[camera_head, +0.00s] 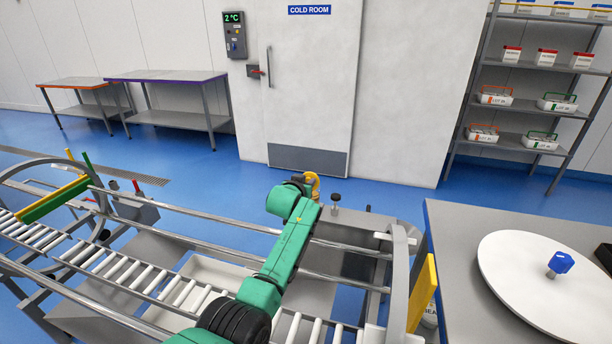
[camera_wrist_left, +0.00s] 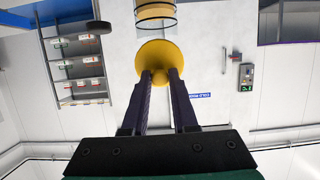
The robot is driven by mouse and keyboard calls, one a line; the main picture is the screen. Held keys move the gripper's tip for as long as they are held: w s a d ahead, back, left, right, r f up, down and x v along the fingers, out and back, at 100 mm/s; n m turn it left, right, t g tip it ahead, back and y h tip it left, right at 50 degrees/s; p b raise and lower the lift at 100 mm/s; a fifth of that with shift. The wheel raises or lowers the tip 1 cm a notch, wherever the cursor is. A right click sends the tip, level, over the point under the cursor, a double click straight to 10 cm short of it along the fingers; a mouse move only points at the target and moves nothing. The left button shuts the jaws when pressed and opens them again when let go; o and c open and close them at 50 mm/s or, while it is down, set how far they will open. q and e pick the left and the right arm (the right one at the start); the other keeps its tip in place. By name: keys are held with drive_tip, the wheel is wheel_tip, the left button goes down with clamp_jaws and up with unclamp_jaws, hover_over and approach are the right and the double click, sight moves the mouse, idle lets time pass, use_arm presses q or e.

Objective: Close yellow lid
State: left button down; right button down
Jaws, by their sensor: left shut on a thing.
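The yellow lid (camera_wrist_left: 153,50) is a round yellow disc in the left wrist view, which shows the room upside down. My left gripper (camera_wrist_left: 161,76) has its two dark fingers at the near edge of the disc, shut on it or on a part of it that the fingers hide. Beyond the disc is a banded yellow cylinder (camera_wrist_left: 155,14) with dark rims, cut off by the frame. Whether the disc touches it I cannot tell. In the head view a small yellow piece (camera_head: 313,180) shows past my green left wrist, which hides the fingers. My right gripper is not in view.
A roller conveyor (camera_head: 120,270) with metal rails runs below my left arm. A grey table (camera_head: 450,225) at right holds a white disc (camera_head: 535,275) with a blue knob (camera_head: 560,263). Shelves (camera_head: 540,65) and a cold room door (camera_head: 310,90) stand behind. Blue floor is open between.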

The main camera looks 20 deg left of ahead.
use_arm(q)
drive_tip(key=shift+w+r+g, duration=0.2)
drive_tip(key=shift+w+g, duration=0.05)
drive_tip(key=shift+g, duration=0.15)
drive_tip(key=shift+w+f+g+b, duration=0.1)
drive_tip(key=shift+f+g+b, duration=0.05)
drive_tip(key=shift+g+b, duration=0.15)
drive_tip(key=shift+w+g+b, duration=0.2)
drive_tip(key=shift+g+b, duration=0.3)
drive_tip(key=shift+b, duration=0.1)
drive_tip(key=shift+w+g+b, duration=0.2)
drive_tip(key=shift+g+b, duration=0.3)
drive_tip(key=shift+b, duration=0.25)
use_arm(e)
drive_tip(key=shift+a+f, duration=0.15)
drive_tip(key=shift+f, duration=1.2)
use_arm(q)
drive_tip(key=c, duration=0.7)
unclamp_jaws()
drive_tip(key=shift+r, duration=0.2)
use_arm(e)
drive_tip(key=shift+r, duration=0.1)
